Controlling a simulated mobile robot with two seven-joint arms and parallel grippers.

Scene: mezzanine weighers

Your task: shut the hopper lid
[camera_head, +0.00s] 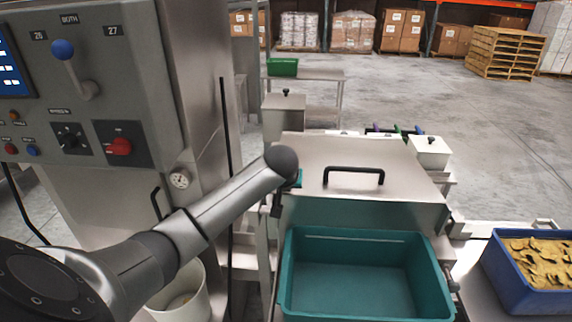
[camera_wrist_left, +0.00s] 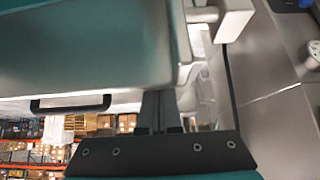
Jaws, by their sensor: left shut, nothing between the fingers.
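The hopper lid (camera_head: 315,152) is a broad steel plate with a black bar handle (camera_head: 353,170) near its front edge. It lies low over the steel hopper, whose front face (camera_head: 375,213) shows below it. I cannot tell whether a small gap remains under the lid. The handle (camera_wrist_left: 70,108) also shows in the left wrist view, which is upside down. My left gripper (camera_head: 277,208) is partly hidden by my wrist, beside the lid's left front corner and apart from the handle. Its fingers (camera_wrist_left: 162,110) are shut and empty. My right gripper is out of view.
An open, empty teal bin (camera_head: 365,277) stands in front of the hopper. A blue crate of brown pieces (camera_head: 500,275) is at right. A control cabinet (camera_head: 110,95) stands close at left, with a white bucket (camera_head: 190,300) below it.

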